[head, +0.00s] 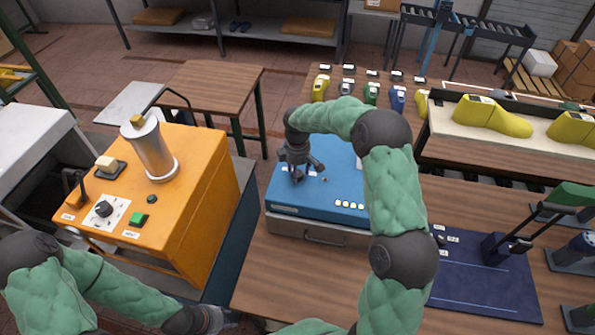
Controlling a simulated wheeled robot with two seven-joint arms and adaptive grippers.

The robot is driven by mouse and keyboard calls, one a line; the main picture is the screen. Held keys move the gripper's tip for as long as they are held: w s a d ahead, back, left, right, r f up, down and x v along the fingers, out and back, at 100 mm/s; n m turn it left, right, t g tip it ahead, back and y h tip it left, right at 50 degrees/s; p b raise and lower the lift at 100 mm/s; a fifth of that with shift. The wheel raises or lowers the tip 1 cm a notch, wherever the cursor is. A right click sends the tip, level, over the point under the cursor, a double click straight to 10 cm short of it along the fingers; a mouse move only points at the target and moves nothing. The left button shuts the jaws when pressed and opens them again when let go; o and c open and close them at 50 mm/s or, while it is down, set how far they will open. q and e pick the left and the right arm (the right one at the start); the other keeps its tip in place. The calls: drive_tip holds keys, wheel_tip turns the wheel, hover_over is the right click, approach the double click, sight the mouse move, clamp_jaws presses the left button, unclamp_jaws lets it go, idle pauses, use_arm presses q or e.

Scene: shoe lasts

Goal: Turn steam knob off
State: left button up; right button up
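A black round knob (103,209) sits on a white marked plate on the top of the orange machine (205,185) at the left; its labels are too small to read. My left gripper (228,319) is low at the bottom, in front of and to the right of the orange machine, well apart from the knob. Its fingers are small and partly cut off from clear view, so I cannot tell if it is open. My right gripper (308,176) is above the blue box (284,193), pointing down, with its fingers spread and nothing seen between them.
A wooden table (275,275) holds the blue box and a dark blue mat (480,285). Colored shoe lasts (371,93) stand behind.

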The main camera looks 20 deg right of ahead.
idle(0.3)
wheel_tip(320, 180, up, 12)
idle(0.5)
idle(0.4)
